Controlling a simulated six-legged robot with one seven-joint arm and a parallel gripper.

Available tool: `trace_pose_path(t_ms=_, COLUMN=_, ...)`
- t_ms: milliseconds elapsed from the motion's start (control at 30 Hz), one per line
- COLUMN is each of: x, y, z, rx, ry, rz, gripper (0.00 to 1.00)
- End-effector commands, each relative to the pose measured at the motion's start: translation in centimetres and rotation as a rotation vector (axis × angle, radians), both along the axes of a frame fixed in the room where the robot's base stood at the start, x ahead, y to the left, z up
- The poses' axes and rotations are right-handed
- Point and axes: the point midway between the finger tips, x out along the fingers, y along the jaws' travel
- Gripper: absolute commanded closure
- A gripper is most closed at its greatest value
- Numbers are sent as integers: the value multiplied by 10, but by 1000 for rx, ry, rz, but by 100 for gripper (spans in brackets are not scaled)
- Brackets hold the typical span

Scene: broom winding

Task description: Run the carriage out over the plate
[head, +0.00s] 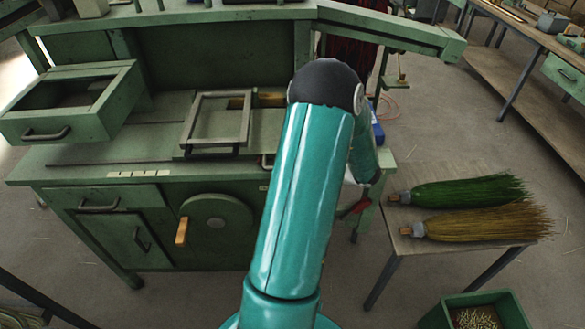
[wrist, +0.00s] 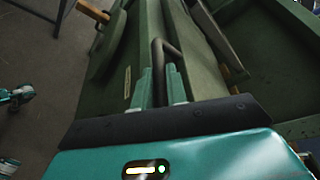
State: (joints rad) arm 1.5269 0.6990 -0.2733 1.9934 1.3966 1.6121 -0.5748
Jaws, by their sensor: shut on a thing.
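The carriage, a grey rectangular frame (head: 186,125), lies on the green bench top, right of the open drawer. The flat bench surface (head: 120,145) to its left has a long dark line across it; I cannot tell which part is the plate. In the wrist view my gripper (wrist: 160,82) has its two teal fingers closed on a dark bent handle (wrist: 172,48) above the bench's green edge. Where this handle joins the carriage is not clear. In the head view my arm hides my gripper. A grey bar (wrist: 212,32) shows beyond the handle in the wrist view.
An open drawer (head: 115,105) juts out at left. A round wheel (head: 216,222) with a wooden handle (head: 182,231) is on the bench front. A green broom (head: 465,191) and a yellow broom (head: 485,222) lie on a side table at right. A green bin (head: 450,322) stands below.

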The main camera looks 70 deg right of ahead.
Motion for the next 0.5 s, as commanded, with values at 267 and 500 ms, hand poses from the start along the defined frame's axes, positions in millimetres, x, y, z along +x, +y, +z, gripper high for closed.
trace_pose_path(t_ms=267, x=-6, y=-3, z=-1, rx=-4, ry=11, rz=-16, gripper=68)
trace_pose_path(t_ms=500, x=-5, y=-3, z=0, rx=-4, ry=7, rz=-11, gripper=64)
